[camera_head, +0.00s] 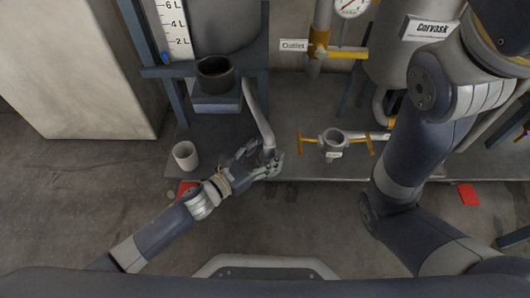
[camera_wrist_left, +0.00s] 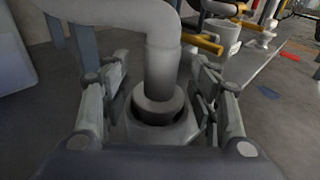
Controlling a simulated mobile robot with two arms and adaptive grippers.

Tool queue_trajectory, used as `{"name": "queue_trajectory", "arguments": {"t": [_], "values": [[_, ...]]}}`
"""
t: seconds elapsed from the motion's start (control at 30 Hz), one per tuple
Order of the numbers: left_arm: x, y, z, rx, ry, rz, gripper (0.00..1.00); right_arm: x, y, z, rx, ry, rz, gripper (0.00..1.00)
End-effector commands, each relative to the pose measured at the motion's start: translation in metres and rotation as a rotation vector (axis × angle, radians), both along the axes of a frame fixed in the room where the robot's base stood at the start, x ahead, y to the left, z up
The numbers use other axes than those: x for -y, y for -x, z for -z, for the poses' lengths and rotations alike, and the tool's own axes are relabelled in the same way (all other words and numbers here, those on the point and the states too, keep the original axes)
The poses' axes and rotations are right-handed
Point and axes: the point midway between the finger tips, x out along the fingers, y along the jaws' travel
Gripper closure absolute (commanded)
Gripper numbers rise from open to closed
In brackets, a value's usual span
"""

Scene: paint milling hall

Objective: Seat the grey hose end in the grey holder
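The grey hose (camera_head: 258,112) hangs down from the tank frame to my left gripper (camera_head: 272,165). In the left wrist view the hose end (camera_wrist_left: 163,75) points down, and its lower rim sits inside the round opening of a grey holder (camera_wrist_left: 180,133). How deep it sits cannot be told. The fingers of my left gripper (camera_wrist_left: 162,92) stand apart on either side of the hose end, with visible gaps. In the head view the gripper hides most of the hose end and the holder. My right arm crosses the right side; its gripper is out of view.
A white cup (camera_head: 185,155) stands left of my left gripper, near the platform edge. A dark pot (camera_head: 215,74) stands on a ledge behind. A grey fitting with yellow handles (camera_head: 333,139) is to the right. The floor in front is mostly clear.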

Motion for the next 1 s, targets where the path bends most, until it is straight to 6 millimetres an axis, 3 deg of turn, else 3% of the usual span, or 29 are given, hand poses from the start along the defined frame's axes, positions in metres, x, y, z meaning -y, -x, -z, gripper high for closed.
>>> {"name": "queue_trajectory", "arguments": {"t": [0.47,1.0], "values": [[-0.005,0.005,0.004,-0.006,-0.006,-0.002,0.28,0.000,-0.001,0.000,-0.005,-0.003,-0.003,1.00],[-0.072,0.074,-0.010,-0.003,-0.002,-0.001,0.28,0.000,0.000,0.000,-0.002,0.000,-0.001,1.00]]}}
